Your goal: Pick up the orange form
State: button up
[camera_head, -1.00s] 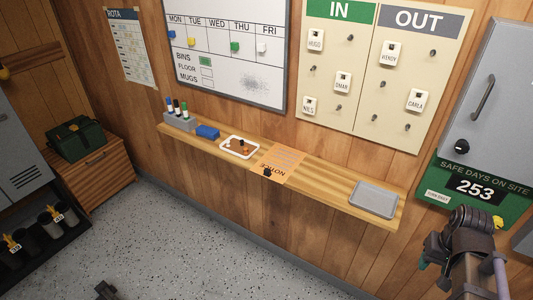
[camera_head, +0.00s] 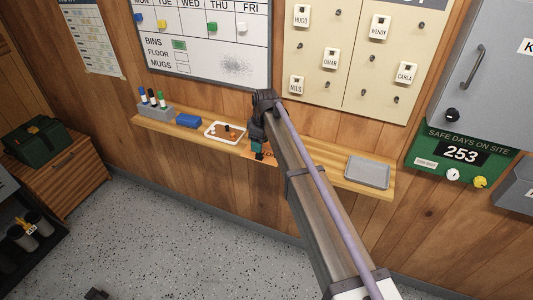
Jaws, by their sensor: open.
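The orange form (camera_head: 262,159) lies on the wooden wall shelf, near its middle. Only its lower left part shows; my arm hides the rest. The fingers are small and partly hidden here. The jaws are open, and I see nothing held between them. I cannot tell whether the fingertips touch the form.
A white tray with small items (camera_head: 223,131) lies just left of the form on the shelf (camera_head: 340,184). A blue block (camera_head: 188,121) and a pen holder (camera_head: 155,111) stand further left. A grey tray (camera_head: 368,172) lies at the right end. The board wall rises close behind.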

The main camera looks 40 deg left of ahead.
aim_at(266, 156)
jog(key=f+b, duration=0.1)
jog(key=f, duration=0.1)
jog(key=f+b, duration=0.4)
jog(key=shift+a+f, duration=0.1)
jog(key=shift+a, duration=0.15)
jog(key=shift+r, duration=0.3)
grip_shut()
